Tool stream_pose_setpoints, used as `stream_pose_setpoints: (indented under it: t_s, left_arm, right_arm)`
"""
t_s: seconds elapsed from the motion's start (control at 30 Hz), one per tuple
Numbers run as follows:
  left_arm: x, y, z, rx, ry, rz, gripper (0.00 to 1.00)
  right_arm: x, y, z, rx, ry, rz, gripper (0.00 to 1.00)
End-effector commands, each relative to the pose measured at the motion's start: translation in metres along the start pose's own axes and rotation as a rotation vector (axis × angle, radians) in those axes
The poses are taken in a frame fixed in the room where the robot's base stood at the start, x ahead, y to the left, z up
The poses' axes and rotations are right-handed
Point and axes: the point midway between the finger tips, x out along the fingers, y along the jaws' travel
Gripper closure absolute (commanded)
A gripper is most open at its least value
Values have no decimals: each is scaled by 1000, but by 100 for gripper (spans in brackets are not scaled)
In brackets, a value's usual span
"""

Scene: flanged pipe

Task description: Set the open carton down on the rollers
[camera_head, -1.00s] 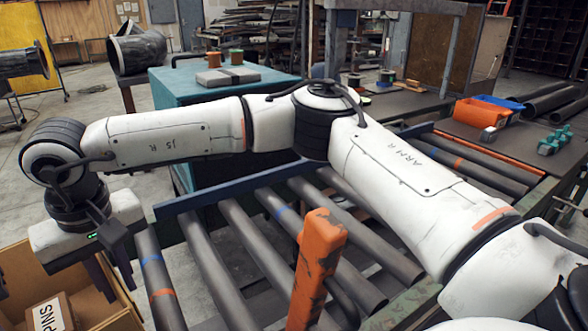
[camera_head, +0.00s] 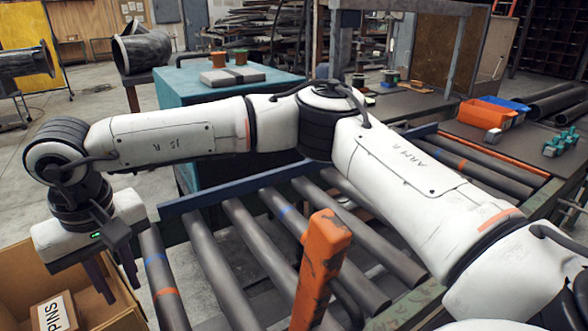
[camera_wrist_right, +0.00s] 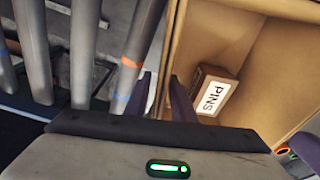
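The open carton (camera_head: 100,315) is brown cardboard at the lower left of the head view, partly cut off. A smaller box marked PINS (camera_head: 55,315) lies inside it; both the carton (camera_wrist_right: 255,62) and the PINS box (camera_wrist_right: 214,92) show in the right wrist view. My right gripper (camera_head: 113,275) points down over the carton's roller-side wall. In the wrist view its purple fingers (camera_wrist_right: 163,97) stand apart on either side of that wall, with gaps visible. A purple piece at the lower right there looks like part of my left gripper (camera_wrist_right: 306,147); its fingertips are hidden.
Grey rollers (camera_head: 215,262) with blue and orange bands run beside the carton in a blue frame. An orange post (camera_head: 320,265) rises at the near side. A teal cabinet (camera_head: 190,90) stands behind. Orange (camera_head: 485,113) and blue bins sit at the right. The near left rollers are bare.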

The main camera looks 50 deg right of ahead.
Motion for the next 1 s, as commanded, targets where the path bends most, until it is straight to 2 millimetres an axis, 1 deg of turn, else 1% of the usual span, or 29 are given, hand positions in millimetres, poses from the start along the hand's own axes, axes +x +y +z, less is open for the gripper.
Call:
stream_pose_setpoints:
  t_s: [0.03,0.17,0.27,0.37,0.5,0.7,0.83,1.0]
  left_arm:
    - [-5,0,0,0,-1,0,77]
    - [-10,0,0,1,1,1,77]
    - [-11,0,0,1,1,1,77]
    - [-11,0,0,1,1,1,77]
    - [-10,0,0,1,1,1,77]
    - [-10,0,0,1,1,1,77]
    - [-10,0,0,1,1,1,77]
    - [-10,0,0,1,1,1,77]
  right_arm:
    - [0,0,0,0,0,0,77]
    - [-4,0,0,0,1,-1,77]
    - [-17,0,-1,0,3,-1,77]
    - [-36,0,-1,0,4,-2,77]
    - [-67,0,-1,1,3,-2,77]
    - [-103,0,0,0,3,-1,77]
    - [-116,0,0,1,1,-1,77]
    - [-121,0,0,0,0,0,77]
